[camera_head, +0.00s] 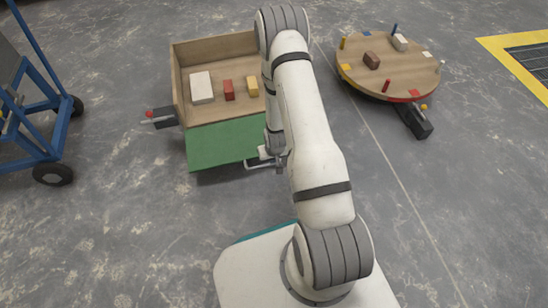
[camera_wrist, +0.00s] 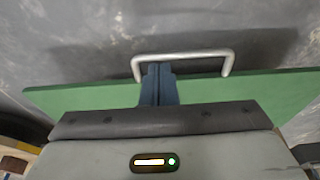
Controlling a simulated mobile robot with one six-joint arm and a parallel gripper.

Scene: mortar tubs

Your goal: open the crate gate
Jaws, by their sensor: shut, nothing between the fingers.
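The crate (camera_head: 176,85) is an open wooden box left of my arm in the head view. Its green gate (camera_head: 222,145) extends outward and down from the crate's front edge; its exact tilt is hard to tell. A grey bar handle (camera_head: 256,165) is at the gate's outer edge, and my arm hides the gate's right part. In the wrist view the gate (camera_wrist: 80,97) spans the picture, with the handle (camera_wrist: 195,55) beyond its edge. My gripper (camera_wrist: 160,69) is shut and empty, beside the handle's left end; I cannot tell whether they touch.
The crate holds a white block (camera_head: 202,87), a red block (camera_head: 229,90) and a yellow block (camera_head: 252,86). A black box with a lever (camera_head: 164,118) is at its left. A round turntable (camera_head: 388,63) stands right, a blue cart (camera_head: 40,110) left. Floor in front is clear.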

